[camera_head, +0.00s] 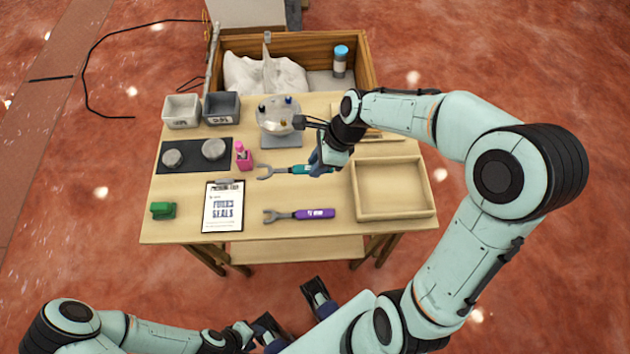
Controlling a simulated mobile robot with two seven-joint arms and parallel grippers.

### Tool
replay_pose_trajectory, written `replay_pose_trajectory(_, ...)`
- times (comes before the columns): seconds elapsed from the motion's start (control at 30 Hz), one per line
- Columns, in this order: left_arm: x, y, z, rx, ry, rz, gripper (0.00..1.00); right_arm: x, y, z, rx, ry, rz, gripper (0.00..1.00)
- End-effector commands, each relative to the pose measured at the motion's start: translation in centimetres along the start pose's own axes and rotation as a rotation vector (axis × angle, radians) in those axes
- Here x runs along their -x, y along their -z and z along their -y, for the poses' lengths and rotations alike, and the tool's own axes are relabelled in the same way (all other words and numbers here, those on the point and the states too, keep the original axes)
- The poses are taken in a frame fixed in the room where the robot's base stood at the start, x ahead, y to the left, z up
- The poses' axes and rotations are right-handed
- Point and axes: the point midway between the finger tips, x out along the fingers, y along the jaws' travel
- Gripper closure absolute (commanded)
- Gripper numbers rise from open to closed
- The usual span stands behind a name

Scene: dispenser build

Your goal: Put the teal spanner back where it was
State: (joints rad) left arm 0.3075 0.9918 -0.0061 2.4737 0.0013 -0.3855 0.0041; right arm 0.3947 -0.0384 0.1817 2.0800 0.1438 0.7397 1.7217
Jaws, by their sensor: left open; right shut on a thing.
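The teal spanner (293,170) lies level over the middle of the table, its open jaw pointing left. My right gripper (318,165) is shut on the right end of its handle and hides that end. I cannot tell whether the spanner touches the tabletop or is just above it. A purple spanner (300,214) lies nearer the front edge, roughly parallel, also with its jaw to the left. My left gripper (292,313) is open and empty, low in front of the table.
An empty wooden tray (432,190) is right of the spanners. A clipboard (223,207), pink bottle (242,156) and green block (163,210) are left. Behind are a round-topped stand (280,118), two bins (181,112) and a wooden crate (365,65). Tabletop between the spanners is bare.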

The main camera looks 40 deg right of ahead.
Motion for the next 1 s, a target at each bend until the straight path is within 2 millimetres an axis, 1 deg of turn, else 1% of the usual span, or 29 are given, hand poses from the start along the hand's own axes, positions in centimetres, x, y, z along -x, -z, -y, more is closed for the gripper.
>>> replay_pose_trajectory(0.03, -0.4, 0.0, 0.1, 0.000, 0.000, 0.001, 0.57, -1.5, 0.7, -0.1, -0.002, -0.005, -0.001, 1.00)
replay_pose_trajectory(0.13, -0.7, 0.2, 0.2, 0.000, -0.001, -0.003, 0.57, -3.3, 1.4, -0.1, -0.001, -0.004, -0.001, 1.00)
replay_pose_trajectory(0.2, -0.8, 0.2, 0.2, 0.000, -0.001, -0.005, 0.57, -4.1, 1.8, -0.1, -0.001, -0.002, -0.001, 1.00)
replay_pose_trajectory(0.43, -1.0, 0.4, 0.2, -0.001, -0.003, -0.010, 0.57, -5.5, 2.4, 0.0, 0.000, -0.001, 0.000, 1.00)
replay_pose_trajectory(0.63, -1.5, 0.7, 0.3, -0.002, -0.004, -0.019, 0.57, -8.3, 3.5, 0.0, -0.001, -0.002, 0.000, 1.00)
replay_pose_trajectory(0.7, -1.5, 0.8, 0.3, -0.002, -0.005, -0.021, 0.57, -8.8, 3.7, 0.0, 0.000, -0.001, 0.000, 1.00)
replay_pose_trajectory(1.0, -1.5, 0.8, 0.3, -0.002, -0.005, -0.022, 0.57, -8.8, 3.7, 0.0, 0.001, 0.000, 0.000, 1.00)
